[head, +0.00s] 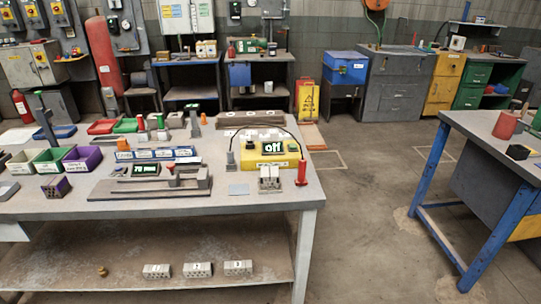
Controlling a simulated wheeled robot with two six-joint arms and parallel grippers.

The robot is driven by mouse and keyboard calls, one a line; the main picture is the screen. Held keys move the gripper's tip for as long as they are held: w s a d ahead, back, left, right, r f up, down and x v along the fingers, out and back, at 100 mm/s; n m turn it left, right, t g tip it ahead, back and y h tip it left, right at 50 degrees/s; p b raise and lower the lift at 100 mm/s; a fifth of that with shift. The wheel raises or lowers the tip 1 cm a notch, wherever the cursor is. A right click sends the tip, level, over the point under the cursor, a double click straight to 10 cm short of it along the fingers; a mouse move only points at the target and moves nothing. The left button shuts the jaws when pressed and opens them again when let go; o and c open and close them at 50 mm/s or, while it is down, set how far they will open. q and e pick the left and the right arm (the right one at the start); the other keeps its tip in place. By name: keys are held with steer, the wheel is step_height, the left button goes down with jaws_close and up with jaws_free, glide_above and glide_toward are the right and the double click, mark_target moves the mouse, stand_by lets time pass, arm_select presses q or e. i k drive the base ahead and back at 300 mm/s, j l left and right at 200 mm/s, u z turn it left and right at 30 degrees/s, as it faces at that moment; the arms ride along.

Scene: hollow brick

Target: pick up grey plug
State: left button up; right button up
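No gripper of mine shows in the head view. I cannot tell for sure which thing is the grey plug. A small upright grey piece (231,162) stands on the workbench (335,187), left of a yellow box (262,167) whose display reads "off". A dark cable (258,128) arches over the box, and its left end comes down near this grey piece. Other small grey parts (269,178) stand in front of the box. They are too small to make out clearly.
Grey hollow bricks (197,269) lie on the bench's lower shelf. A grey fixture (150,187), a red post (301,172) and green and purple bins (82,158) crowd the bench top. A blue-legged table (431,170) stands at the right, with open floor (372,220) between.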

mark_target(230, 154)
steer(key=i+j+z, duration=0.15)
steer(key=j, duration=0.2)
steer(key=i+j+z, duration=0.2)
steer(key=j+z, duration=0.15)
steer(key=j, duration=0.3)
steer(key=i+j+z, duration=0.2)
steer(key=j, duration=0.2)
